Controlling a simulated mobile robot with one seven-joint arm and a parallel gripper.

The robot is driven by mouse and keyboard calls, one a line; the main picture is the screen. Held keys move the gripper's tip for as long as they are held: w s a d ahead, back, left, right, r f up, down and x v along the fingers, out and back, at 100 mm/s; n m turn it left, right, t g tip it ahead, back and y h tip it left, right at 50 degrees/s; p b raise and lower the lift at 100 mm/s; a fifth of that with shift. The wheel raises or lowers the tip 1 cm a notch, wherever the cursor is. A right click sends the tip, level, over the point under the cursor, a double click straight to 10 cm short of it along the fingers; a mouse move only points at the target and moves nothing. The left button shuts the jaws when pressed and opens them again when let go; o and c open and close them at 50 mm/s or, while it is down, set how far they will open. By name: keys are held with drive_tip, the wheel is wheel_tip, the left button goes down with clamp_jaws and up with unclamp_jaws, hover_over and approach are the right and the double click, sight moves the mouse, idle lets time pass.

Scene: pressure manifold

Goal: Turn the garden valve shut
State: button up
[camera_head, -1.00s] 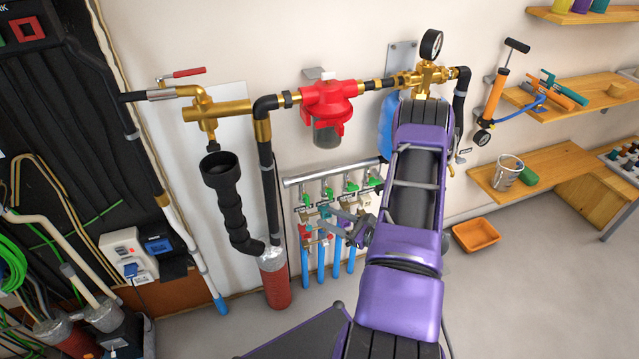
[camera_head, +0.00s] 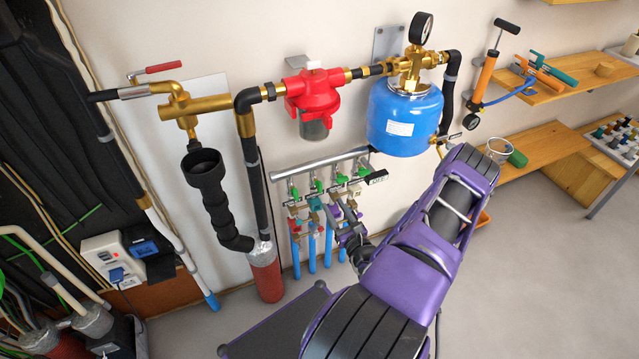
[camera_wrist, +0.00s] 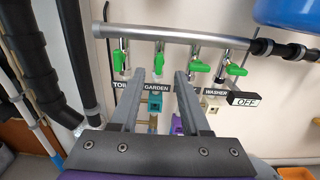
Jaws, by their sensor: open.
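The garden valve has a green handle (camera_wrist: 158,62) that hangs roughly downward under a silver manifold pipe (camera_wrist: 180,36), above a GARDEN label (camera_wrist: 156,87). In the head view, its handle (camera_head: 315,186) appears second from the left in a row of green handles. My gripper (camera_wrist: 161,76) is open and empty. In the wrist view its two fingers point up at the manifold, and the garden handle appears between their tips. Contact with the handle cannot be told. The gripper (camera_head: 342,214) also shows small in the head view, below the manifold. The fingers partly cover the labels.
Other green-handled valves sit close by: one left (camera_wrist: 118,60), and two right (camera_wrist: 199,66) (camera_wrist: 237,70). A black OFF tag (camera_wrist: 243,98) juts out at right. A blue tank (camera_head: 403,118) hangs right of the manifold, and a black drain pipe (camera_head: 218,200) stands left.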

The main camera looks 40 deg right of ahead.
sight(321, 185)
drive_tip(key=x, duration=1.1)
clamp_jaws()
